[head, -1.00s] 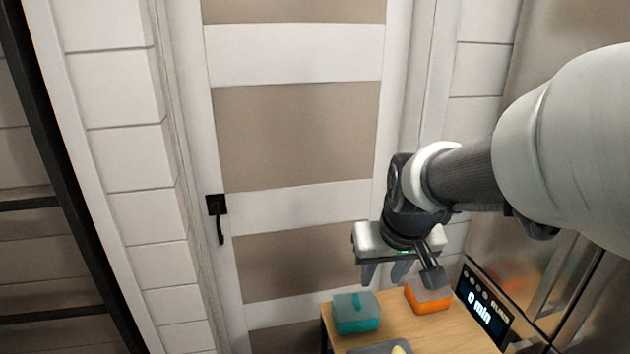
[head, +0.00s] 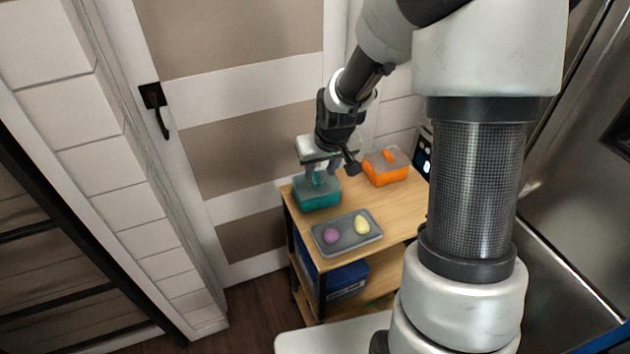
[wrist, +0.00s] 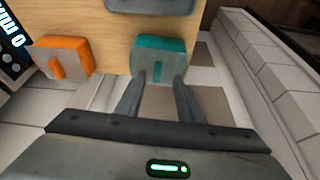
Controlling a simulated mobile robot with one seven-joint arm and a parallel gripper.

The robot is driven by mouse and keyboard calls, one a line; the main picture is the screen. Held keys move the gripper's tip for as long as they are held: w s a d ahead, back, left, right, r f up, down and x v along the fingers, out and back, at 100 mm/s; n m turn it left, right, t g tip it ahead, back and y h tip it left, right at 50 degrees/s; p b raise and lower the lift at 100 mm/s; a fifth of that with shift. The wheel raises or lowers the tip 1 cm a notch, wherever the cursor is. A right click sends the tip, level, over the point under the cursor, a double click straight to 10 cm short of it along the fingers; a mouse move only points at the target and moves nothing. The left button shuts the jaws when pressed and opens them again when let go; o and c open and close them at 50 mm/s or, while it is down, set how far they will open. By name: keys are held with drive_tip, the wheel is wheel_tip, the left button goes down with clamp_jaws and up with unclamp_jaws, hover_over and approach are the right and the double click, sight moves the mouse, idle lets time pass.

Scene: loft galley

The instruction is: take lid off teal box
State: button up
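The teal box (head: 317,200) stands at the back left corner of a wooden-topped cart. Its greyish lid (head: 327,184) is on, with an upright teal handle (wrist: 157,72). My gripper (head: 318,182) is right over the lid, pointing down. Its two fingers are apart, one on each side of the handle in the wrist view (wrist: 159,79). I cannot tell whether the fingertips touch the lid. In the head view the fingers partly hide the handle.
An orange box (head: 386,172) with a similar lid stands to the right. A grey tray (head: 350,247) holding a purple and a yellow egg-shaped thing lies in front. A display (head: 424,150) stands at the right. A door (head: 235,130) is close behind the cart (head: 400,212).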

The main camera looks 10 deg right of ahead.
sight(318, 181)
drive_tip(key=shift+d+x, duration=0.2)
drive_tip(key=shift+x, duration=2.75)
drive_tip(key=shift+w, duration=0.15)
clamp_jaws()
